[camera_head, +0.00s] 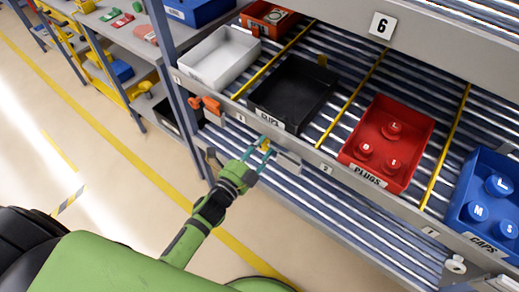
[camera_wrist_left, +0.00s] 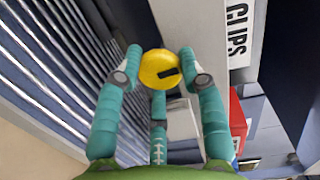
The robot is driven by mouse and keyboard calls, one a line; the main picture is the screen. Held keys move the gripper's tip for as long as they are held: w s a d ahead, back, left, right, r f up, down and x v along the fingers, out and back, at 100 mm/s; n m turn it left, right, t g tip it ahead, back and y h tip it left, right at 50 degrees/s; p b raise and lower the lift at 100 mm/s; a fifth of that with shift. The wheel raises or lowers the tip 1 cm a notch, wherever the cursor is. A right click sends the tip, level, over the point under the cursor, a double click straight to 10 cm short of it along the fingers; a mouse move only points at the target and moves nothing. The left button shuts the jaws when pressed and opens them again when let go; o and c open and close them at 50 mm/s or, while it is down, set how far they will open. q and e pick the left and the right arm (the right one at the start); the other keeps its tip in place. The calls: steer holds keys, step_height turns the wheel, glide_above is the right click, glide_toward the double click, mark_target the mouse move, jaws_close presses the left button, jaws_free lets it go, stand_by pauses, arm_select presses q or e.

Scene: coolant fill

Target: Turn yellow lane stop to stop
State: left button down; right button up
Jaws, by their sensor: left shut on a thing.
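The yellow lane stop (camera_wrist_left: 154,66) is a round yellow knob with a short black mark, seen close in the left wrist view. The mark runs from near its middle toward the right edge. In the head view the yellow lane stop (camera_head: 265,144) shows small on the shelf's front rail, below the black CLIPS bin. My left gripper (camera_head: 263,149) has its teal fingers closed around the knob. In the left wrist view the gripper (camera_wrist_left: 160,72) has a fingertip on each side of the knob and a third finger below. My right gripper is out of view.
On the roller shelf stand a white bin (camera_head: 222,57), a black CLIPS bin (camera_head: 291,92), a red PLUGS bin (camera_head: 387,143) and a blue CAPS bin (camera_head: 487,205). Yellow dividers separate lanes. An orange fitting (camera_head: 205,104) and a white knob (camera_head: 456,264) sit along the front rail. Open floor lies left.

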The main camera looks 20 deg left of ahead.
arm_select(q)
steer(key=shift+a+f+m, duration=0.15)
steer(key=shift+f+m, duration=0.05)
steer(key=shift+m, duration=0.4)
steer(key=shift+r+y, duration=0.1)
steer(key=shift+y, duration=0.2)
steer(key=c, duration=0.8)
jaws_free()
steer(key=shift+a, duration=0.1)
steer(key=shift+o, duration=0.2)
steer(key=shift+r, duration=0.1)
steer(key=shift+s, duration=0.15)
steer(key=v, duration=1.1)
steer(key=shift+s+a, duration=0.2)
steer(key=shift+s, duration=0.1)
steer(key=shift+f, duration=0.2)
